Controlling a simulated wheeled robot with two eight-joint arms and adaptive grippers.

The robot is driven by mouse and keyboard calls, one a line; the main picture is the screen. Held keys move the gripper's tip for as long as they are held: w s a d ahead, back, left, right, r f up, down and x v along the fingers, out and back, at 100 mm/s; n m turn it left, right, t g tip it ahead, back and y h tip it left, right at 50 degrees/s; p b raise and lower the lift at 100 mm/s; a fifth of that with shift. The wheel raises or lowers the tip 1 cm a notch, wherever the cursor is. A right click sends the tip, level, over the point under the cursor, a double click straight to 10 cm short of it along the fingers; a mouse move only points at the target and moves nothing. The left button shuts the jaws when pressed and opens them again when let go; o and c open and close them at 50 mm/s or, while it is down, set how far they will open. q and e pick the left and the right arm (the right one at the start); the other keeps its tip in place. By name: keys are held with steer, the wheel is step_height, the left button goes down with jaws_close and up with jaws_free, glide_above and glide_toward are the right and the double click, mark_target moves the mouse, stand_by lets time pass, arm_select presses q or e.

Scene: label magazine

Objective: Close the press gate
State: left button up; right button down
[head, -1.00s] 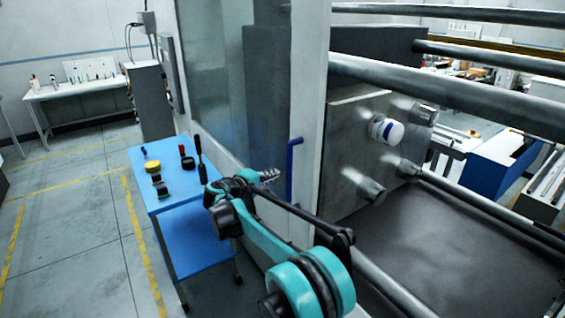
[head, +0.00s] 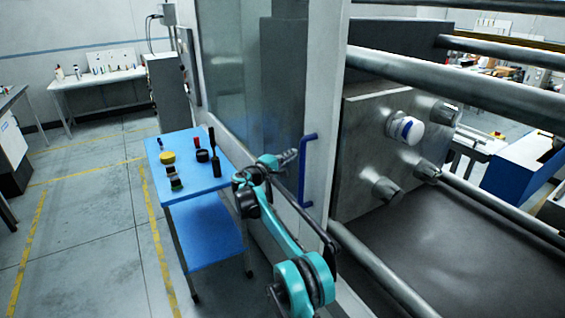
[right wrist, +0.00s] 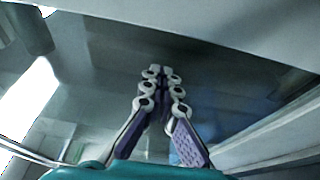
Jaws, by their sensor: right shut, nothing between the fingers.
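The press gate (head: 322,110) is a pale framed panel with a large clear window (head: 228,90). It stands to the left of the press opening, where the metal platen (head: 365,150) and bars are exposed. Its blue upright handle (head: 305,172) is on the frame near its right edge. My right gripper (head: 291,155) is shut and empty, just left of the handle's upper part; I cannot tell whether it touches the gate. In the right wrist view its fingertips (right wrist: 160,70) are together in front of the glassy panel. My left gripper is not in view.
A blue cart (head: 205,188) with tape rolls and tools stands left of the gate. Thick horizontal bars (head: 450,85) cross the press at right. A white bench (head: 100,80) is at the back left. The floor (head: 85,220) at left is clear.

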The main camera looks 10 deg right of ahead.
steer(key=shift+s+d+b, duration=0.3)
steer(key=shift+s+d, duration=0.15)
steer(key=shift+s, duration=0.45)
steer(key=shift+s+d+b, duration=0.25)
steer(key=shift+s+d, duration=0.15)
steer(key=shift+s, duration=0.45)
